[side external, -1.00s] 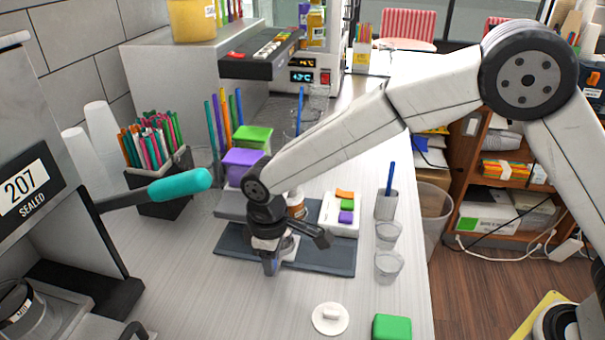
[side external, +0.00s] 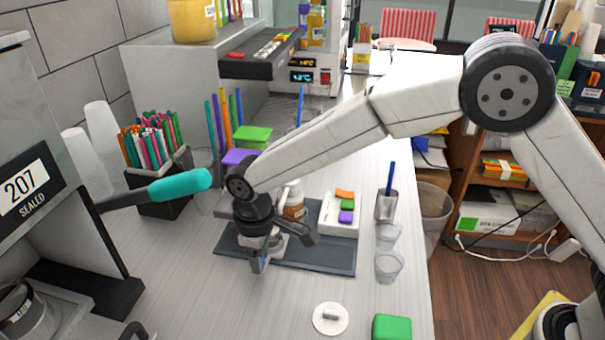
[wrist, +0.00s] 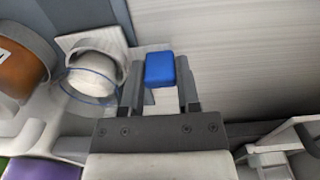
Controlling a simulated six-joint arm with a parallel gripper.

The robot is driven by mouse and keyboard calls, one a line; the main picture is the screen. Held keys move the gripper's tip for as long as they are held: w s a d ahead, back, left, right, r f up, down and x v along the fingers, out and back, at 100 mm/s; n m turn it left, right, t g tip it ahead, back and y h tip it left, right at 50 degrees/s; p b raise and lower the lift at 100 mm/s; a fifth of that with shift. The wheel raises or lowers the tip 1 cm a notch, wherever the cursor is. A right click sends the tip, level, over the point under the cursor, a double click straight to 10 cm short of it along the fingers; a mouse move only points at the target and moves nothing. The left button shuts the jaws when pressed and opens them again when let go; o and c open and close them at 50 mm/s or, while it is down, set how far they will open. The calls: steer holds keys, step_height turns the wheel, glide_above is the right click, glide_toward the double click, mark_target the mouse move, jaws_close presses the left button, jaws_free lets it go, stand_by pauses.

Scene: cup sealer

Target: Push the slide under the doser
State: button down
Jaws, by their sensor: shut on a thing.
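My gripper (side external: 259,262) points down at the front left of the dark base plate (side external: 330,258) in the side view. In the wrist view its two fingers (wrist: 159,85) stand on either side of the slide's blue handle (wrist: 160,68) and are shut on it. The white slide holder (wrist: 100,40) sits left of the handle, with a clear cup (wrist: 92,80) holding something white. An orange-brown jar with a white label, apparently the doser's (wrist: 22,65), is left of the cup, so the cup appears beside it. In the side view this jar (side external: 295,205) shows behind my gripper, which largely hides the slide.
A white block with coloured pads (side external: 340,215) stands right of the jar. Clear cups (side external: 388,266), a white lid (side external: 330,318) and a green block (side external: 391,327) are at the right. The sealer's teal handle (side external: 180,186) sticks out at the left.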

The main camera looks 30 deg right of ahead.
steer(key=shift+w+a+r, duration=0.1)
steer(key=shift+w+a, duration=0.8)
steer(key=shift+w, duration=0.05)
steer(key=c, duration=0.6)
jaws_free()
step_height(320, 180, up, 8)
